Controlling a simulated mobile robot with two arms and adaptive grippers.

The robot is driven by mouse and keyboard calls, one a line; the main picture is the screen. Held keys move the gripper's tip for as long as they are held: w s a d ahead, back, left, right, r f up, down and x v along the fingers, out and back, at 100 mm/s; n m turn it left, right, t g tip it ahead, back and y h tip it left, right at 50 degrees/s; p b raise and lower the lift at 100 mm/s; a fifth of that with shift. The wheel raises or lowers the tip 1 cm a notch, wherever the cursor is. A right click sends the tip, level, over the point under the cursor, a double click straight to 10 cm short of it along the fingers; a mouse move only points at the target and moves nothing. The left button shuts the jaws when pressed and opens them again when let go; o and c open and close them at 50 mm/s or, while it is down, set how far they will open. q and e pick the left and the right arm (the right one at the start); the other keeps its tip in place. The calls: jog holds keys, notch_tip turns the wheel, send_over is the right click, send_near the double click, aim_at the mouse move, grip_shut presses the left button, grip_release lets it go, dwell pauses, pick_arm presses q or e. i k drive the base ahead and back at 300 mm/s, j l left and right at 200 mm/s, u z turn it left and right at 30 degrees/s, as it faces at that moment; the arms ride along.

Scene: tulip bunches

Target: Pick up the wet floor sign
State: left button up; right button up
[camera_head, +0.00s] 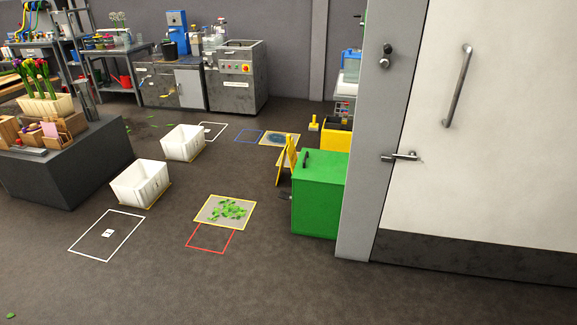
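The wet floor sign (287,157) is a yellow A-shaped folding stand. It stands upright on the floor in the middle of the head view, just behind and left of a green bin (319,196). Its lower right part is hidden by the bin. Neither of my grippers shows in the head view.
White crates (138,187) stand left of centre on the floor. A mat with green leaves (225,211) lies in front of the sign. A yellow container (337,139) is behind the bin. A wall and door (490,130) close off the right. The front floor is mostly clear.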

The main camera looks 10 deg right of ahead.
aim_at(290, 149)
jog(key=i+j+u, duration=0.1)
jog(key=i, duration=0.75)
jog(key=i+u, duration=0.15)
jog(key=i, duration=0.75)
jog(key=i+u, duration=0.1)
jog(key=i, duration=0.75)
jog(key=i+l+u, duration=0.15)
jog(key=i, duration=0.7)
jog(key=i+z, duration=0.4)
jog(key=i+j+z, duration=0.1)
jog(key=i+z, duration=0.25)
jog(key=i, duration=0.15)
jog(key=i+j+z, duration=0.2)
jog(key=i+z, duration=0.2)
jog(key=i+j+z, duration=0.35)
jog(key=i+j, duration=0.05)
jog(key=i, duration=0.05)
